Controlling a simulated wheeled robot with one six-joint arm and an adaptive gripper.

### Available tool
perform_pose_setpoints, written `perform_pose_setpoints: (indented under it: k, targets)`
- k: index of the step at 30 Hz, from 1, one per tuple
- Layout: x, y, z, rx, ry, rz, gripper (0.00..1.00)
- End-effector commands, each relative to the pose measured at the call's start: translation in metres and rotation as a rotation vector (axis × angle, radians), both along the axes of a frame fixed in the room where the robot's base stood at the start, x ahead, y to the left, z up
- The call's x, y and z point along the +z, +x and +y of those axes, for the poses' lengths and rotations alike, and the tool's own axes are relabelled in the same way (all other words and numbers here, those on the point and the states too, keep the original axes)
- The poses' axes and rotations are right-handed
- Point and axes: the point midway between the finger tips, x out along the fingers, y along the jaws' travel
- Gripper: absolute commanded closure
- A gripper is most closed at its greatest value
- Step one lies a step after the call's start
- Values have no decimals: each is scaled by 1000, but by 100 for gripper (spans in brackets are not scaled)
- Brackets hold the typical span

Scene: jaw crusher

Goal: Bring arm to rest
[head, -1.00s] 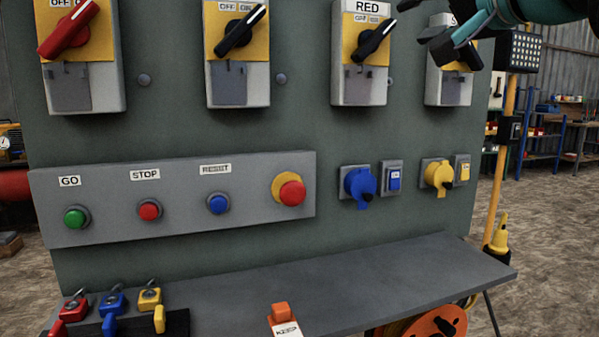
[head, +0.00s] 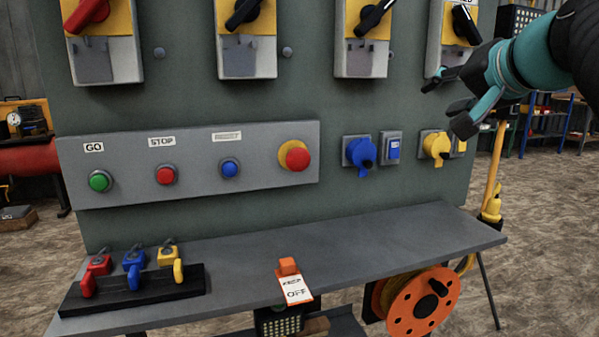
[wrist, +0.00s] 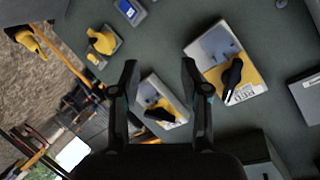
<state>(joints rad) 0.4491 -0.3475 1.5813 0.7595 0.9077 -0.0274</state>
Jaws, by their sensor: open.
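My gripper (head: 450,103) is at the upper right in the head view, in front of the green panel (head: 330,110). Its fingers are apart with nothing between them. In the wrist view my gripper (wrist: 160,95) also shows open and empty. The rightmost rotary switch (head: 449,45) is just above and behind the fingers in the head view. In the wrist view that switch (wrist: 160,102) shows between and beyond the fingers; I cannot tell how far off it is. Another switch (wrist: 228,65) with a black handle is to the right of the fingers there.
A grey shelf (head: 380,246) juts out below the panel, with red, blue and yellow padlocks (head: 133,262) on a black rack and an orange-clipped tag (head: 294,287). Blue (head: 360,152) and yellow (head: 436,145) sockets lie below the gripper. An orange cable reel (head: 423,306) is under the shelf.

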Motion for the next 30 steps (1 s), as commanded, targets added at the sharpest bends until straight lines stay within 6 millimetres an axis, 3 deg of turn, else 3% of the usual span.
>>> perform_pose_setpoints:
  k: [4, 8, 12, 18, 21, 24, 30]
  targets:
    - [-84, -13, 0, -8, -82, 170, 54]
    - [-166, -40, 7, 12, -183, 332, 54]
    - [-248, -79, 18, 63, -306, 489, 54]
    - [-343, -143, 34, 170, -485, 653, 54]
    - [-376, -169, 43, 229, -557, 694, 54]
    - [-394, -187, 53, 281, -597, 700, 54]
    - [-389, -192, 70, 328, -620, 654, 54]
